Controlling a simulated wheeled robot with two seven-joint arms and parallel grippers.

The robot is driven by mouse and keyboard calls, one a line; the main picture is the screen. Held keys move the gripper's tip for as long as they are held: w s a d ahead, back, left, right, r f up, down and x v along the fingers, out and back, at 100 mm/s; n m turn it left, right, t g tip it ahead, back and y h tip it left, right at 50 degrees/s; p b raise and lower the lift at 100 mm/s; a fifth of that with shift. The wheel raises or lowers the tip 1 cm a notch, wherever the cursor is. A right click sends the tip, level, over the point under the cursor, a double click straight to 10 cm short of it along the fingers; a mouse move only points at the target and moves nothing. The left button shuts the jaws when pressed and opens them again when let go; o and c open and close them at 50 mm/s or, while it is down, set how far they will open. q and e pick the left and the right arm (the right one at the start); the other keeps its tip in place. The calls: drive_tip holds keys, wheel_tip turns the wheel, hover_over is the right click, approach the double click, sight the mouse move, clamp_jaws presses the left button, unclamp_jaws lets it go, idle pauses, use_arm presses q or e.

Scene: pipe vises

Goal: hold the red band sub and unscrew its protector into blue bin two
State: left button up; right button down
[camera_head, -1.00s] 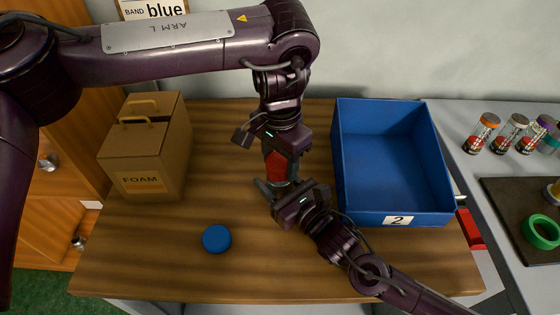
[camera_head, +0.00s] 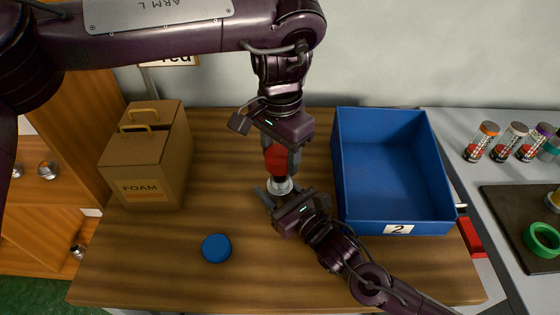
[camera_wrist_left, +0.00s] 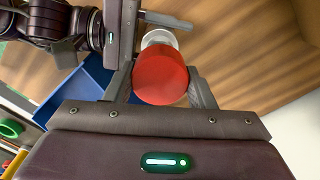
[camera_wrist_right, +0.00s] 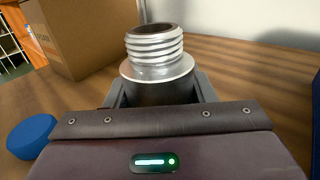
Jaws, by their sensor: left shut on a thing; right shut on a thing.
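My left gripper (camera_head: 281,142) is shut on a red cylindrical protector (camera_head: 276,160), held above the sub. The left wrist view shows the protector's round red top (camera_wrist_left: 160,75) between the fingers. My right gripper (camera_head: 283,198) is shut on the dark body of the sub (camera_wrist_right: 160,92), which stands upright. The right wrist view shows the sub's bare silver thread (camera_wrist_right: 155,45) with nothing on its top. The sub's silver collar also shows in the head view (camera_head: 280,187). No colour band is visible on the sub. Blue bin two (camera_head: 398,229) is open and looks empty, right of both grippers.
A cardboard FOAM box (camera_head: 145,175) stands at the table's left. A blue round disc (camera_head: 216,248) lies on the front left of the table. Clear tubes with coloured caps (camera_head: 512,140) and a green ring (camera_head: 542,240) are on the right counter. The table's front middle is clear.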

drive_tip(key=c, duration=0.6)
unclamp_jaws()
drive_tip(key=shift+o, duration=0.2)
